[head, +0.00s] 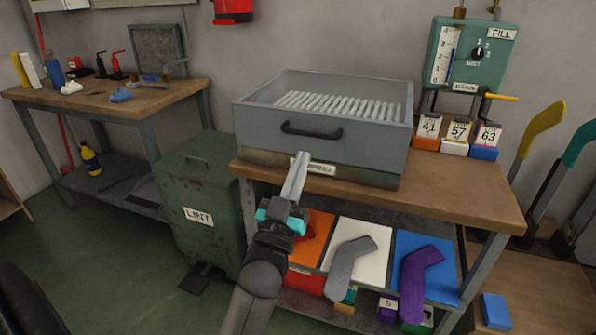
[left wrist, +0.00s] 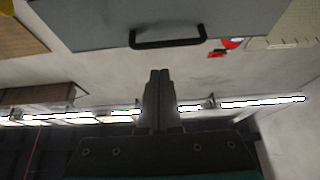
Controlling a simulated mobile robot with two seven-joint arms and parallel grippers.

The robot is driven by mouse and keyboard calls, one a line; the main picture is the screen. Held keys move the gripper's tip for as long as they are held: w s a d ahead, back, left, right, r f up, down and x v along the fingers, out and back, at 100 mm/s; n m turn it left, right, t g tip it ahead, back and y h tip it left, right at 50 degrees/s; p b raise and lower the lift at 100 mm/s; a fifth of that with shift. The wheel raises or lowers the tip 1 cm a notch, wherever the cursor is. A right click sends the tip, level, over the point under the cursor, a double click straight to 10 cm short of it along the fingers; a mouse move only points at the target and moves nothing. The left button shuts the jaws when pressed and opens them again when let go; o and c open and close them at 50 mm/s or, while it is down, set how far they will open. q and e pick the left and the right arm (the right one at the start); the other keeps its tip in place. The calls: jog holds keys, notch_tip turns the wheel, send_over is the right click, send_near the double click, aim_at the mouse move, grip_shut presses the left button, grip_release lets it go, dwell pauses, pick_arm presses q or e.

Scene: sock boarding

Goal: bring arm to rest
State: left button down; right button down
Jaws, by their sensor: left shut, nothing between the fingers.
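My left gripper (head: 300,160) is shut and empty. In the head view its fingers point up in front of the grey drawer box (head: 250,128), below its black handle (head: 311,132). In the left wrist view my left gripper (left wrist: 159,75) also shows with its fingers together, and the handle (left wrist: 167,38) is a little beyond the tips, apart from them. My right gripper is not in either view.
The box stands on a wooden bench (head: 460,194). A grey sock shape (head: 350,262) and a purple one (head: 414,285) are at the lower shelf. A green LINT bin (head: 200,185) stands left. Open floor (head: 110,270) lies at lower left.

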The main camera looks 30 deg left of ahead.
pick_arm(q)
jog(key=shift+s+d+f, duration=0.15)
jog(key=shift+s+f, duration=0.4)
jog(key=shift+f, duration=0.1)
